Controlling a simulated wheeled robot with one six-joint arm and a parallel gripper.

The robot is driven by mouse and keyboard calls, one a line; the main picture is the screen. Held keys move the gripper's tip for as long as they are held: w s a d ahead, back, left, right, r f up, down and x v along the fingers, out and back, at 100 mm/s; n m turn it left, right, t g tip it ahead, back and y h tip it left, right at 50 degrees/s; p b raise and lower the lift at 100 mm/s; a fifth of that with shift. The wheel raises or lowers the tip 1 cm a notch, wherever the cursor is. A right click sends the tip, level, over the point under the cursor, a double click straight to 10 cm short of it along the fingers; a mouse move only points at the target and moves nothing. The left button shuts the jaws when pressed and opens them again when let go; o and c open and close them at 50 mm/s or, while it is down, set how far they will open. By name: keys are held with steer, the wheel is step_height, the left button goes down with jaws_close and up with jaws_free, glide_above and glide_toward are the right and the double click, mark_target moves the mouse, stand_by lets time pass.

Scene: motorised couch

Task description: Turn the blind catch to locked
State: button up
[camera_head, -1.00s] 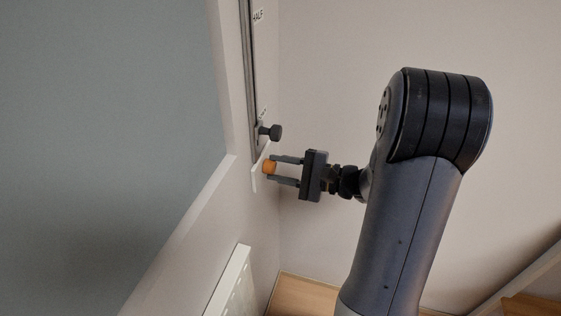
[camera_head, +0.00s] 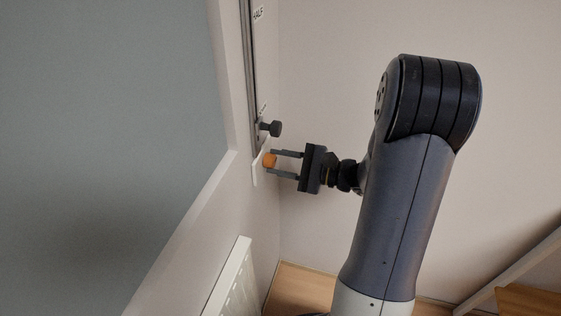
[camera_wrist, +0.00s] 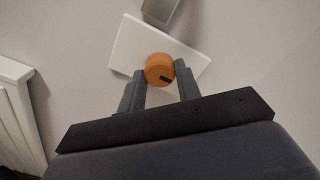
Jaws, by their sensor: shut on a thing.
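The blind catch is an orange round knob (camera_head: 270,160) on a white plate (camera_head: 257,168) on the wall, below a grey vertical rail. In the wrist view the knob (camera_wrist: 159,69) shows a dark mark at its lower right, and the white plate (camera_wrist: 135,46) sits tilted in the picture behind it. My gripper (camera_head: 275,162) reaches it from the right. In the wrist view my gripper (camera_wrist: 160,76) has one finger on each side of the knob and is shut on it. Any lettering on the plate cannot be made out.
A dark knob (camera_head: 274,129) on the grey rail (camera_head: 250,75) sticks out just above my gripper. A label reading HALF (camera_head: 259,14) is higher up. A white radiator (camera_head: 229,280) is below, and a large grey-green panel (camera_head: 100,150) fills the left. The wall at right is bare.

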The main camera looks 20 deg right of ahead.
steer(key=o, duration=1)
steer(key=shift+d, duration=0.15)
steer(key=v, duration=1)
steer(key=shift+s+d, duration=0.2)
steer(key=shift+a, duration=0.1)
steer(key=x, duration=1)
steer(key=shift+w+a, duration=0.2)
steer(key=shift+a, duration=0.05)
